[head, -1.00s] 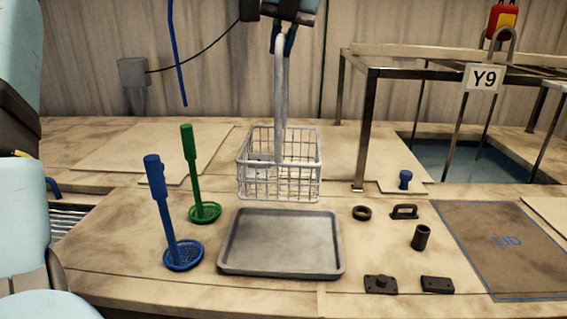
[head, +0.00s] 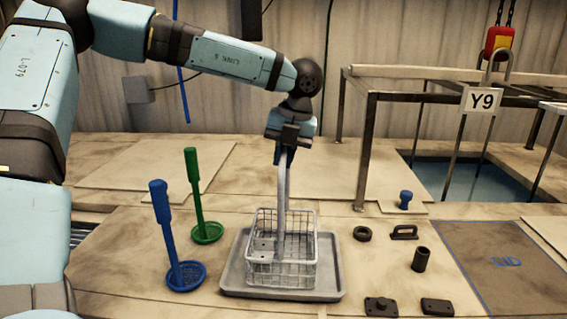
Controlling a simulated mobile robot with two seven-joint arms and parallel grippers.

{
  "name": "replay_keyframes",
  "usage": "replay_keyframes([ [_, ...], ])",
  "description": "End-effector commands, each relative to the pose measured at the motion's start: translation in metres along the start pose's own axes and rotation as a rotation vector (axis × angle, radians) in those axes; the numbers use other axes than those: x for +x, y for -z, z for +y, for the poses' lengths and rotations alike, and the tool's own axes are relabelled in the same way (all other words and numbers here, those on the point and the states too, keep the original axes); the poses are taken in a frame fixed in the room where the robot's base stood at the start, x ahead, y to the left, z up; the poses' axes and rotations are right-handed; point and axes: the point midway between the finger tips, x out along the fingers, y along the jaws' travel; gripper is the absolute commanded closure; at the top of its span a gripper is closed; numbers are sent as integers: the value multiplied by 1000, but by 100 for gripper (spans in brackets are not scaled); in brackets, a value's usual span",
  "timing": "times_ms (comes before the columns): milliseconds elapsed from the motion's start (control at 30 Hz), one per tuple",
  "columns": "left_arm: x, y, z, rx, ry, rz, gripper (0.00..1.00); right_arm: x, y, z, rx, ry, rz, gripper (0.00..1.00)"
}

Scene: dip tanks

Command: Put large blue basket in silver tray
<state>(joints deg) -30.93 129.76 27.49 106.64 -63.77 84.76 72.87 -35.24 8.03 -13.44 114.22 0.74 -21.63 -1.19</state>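A white-grey wire basket (head: 302,245) with a tall handle stands upright within the outline of the silver tray (head: 232,282); it does not look blue. I cannot tell for certain whether its base touches the tray floor. My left gripper (head: 284,155) is above the basket, shut on the top of its tall handle. The fingertips partly hide the handle's top. My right gripper is not in view.
A blue strainer (head: 163,215) and a green strainer (head: 195,190) stand left of the tray. Small black parts, including a ring (head: 362,234) and a cylinder (head: 421,259), lie to the right. A metal frame (head: 367,150) and a sunken tank (head: 460,180) are at back right.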

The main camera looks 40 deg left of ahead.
Motion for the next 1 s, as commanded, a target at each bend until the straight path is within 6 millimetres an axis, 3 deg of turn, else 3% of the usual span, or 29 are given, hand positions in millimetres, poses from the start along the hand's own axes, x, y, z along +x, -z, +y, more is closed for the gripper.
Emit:
replay_keyframes([
  [133, 18, 0, -4, 1, 0, 2, 100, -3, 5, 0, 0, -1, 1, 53],
  [467, 21, 0, -5, 0, 1, -1, 100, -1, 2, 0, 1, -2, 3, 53],
  [500, 22, 0, -5, 1, 0, 0, 81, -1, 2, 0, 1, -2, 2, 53],
  [600, 21, 0, -5, 1, 0, 0, 60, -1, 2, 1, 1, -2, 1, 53],
  [1000, 12, 0, -5, 0, 0, -2, 60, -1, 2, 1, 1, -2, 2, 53],
])
